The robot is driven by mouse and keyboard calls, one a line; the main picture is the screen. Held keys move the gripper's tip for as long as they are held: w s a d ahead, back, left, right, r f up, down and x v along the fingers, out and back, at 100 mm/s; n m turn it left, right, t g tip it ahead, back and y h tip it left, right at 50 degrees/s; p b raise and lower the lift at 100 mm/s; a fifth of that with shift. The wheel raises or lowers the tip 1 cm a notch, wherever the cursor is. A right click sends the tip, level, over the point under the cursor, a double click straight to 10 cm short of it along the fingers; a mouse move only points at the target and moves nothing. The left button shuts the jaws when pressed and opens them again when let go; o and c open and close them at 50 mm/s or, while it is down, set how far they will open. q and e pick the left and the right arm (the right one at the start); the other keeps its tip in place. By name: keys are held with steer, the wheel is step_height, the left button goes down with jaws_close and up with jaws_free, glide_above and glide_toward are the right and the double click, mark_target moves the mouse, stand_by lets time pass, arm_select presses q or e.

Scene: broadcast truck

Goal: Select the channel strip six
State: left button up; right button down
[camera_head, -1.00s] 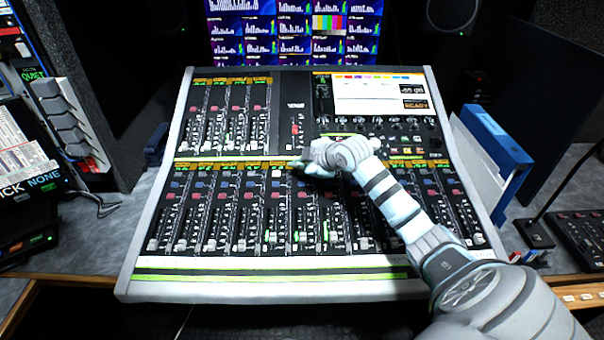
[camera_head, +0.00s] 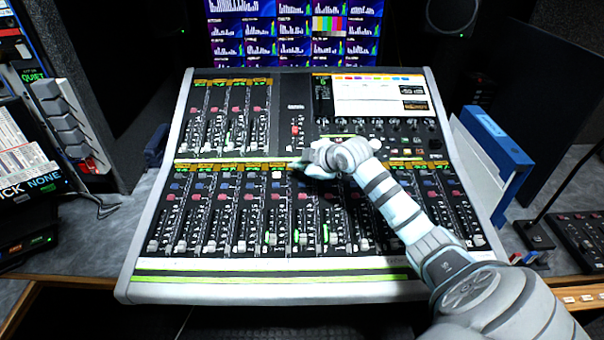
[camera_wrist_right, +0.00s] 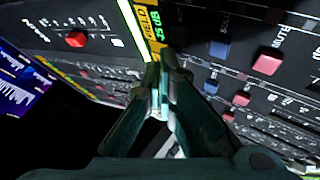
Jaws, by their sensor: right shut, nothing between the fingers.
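The mixing console (camera_head: 150,272) stands in front of me, with a lower bank of several channel strips. My right gripper (camera_head: 293,164) reaches in from the right, its fingertips at the top of the lower bank near the middle-left strips. The right wrist view shows its fingers (camera_wrist_right: 160,103) shut with nothing between them, beside small yellow-green channel displays (camera_wrist_right: 152,24). A pale lit button (camera_head: 277,174) shows just left of and below the fingertips. The hand hides the tops of the strips under it. Contact with the panel cannot be told. My left gripper is not in view.
A console screen (camera_head: 365,107) is at the upper right of the panel. A blue binder (camera_head: 490,140) stands at the right edge. A small control panel (camera_head: 585,235) with a thin stalk is at the far right. Monitors (camera_head: 290,30) are behind.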

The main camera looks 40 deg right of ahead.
steer(key=shift+f, duration=0.15)
steer(key=shift+f, duration=0.25)
steer(key=shift+f, duration=0.45)
stand_by(0.6)
steer(key=shift+r+p, duration=0.85)
steer(key=shift+p, duration=0.2)
steer(key=r+p, duration=0.1)
steer(key=p, duration=0.1)
steer(key=r+p, duration=0.4)
steer(key=shift+s+a, duration=0.2)
steer(key=shift+s, duration=0.1)
